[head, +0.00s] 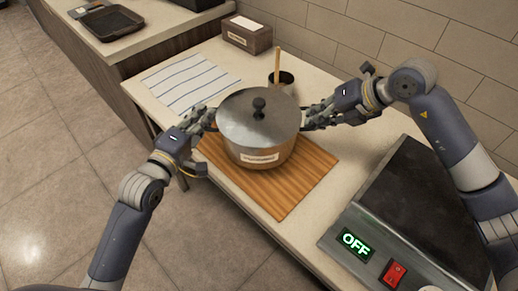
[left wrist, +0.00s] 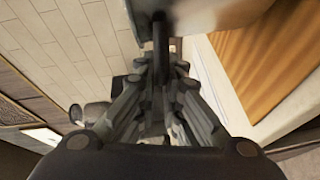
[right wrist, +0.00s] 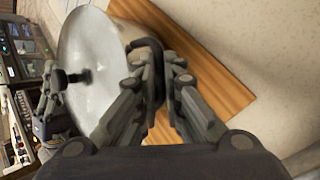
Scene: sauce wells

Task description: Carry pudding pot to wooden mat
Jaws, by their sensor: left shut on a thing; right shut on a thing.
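The pudding pot (head: 258,138) is a steel pot with a lid, a black knob and a paper label on its front. It is upright and appears over the wooden mat (head: 285,191); I cannot tell whether it touches the mat. My left gripper (head: 208,120) is shut on the pot's left handle, and my right gripper (head: 308,119) is shut on its right handle. The pot's wall shows at the top of the left wrist view (left wrist: 205,14). Its lid fills the upper left of the right wrist view (right wrist: 95,65). The pot hides part of the mat.
A hot plate (head: 415,210) with a lit OFF display and red switch stands at the right. Behind the pot are a dark cup (head: 284,82) with a wooden stick and a brown box (head: 246,36). A striped cloth (head: 190,82) lies at the back left.

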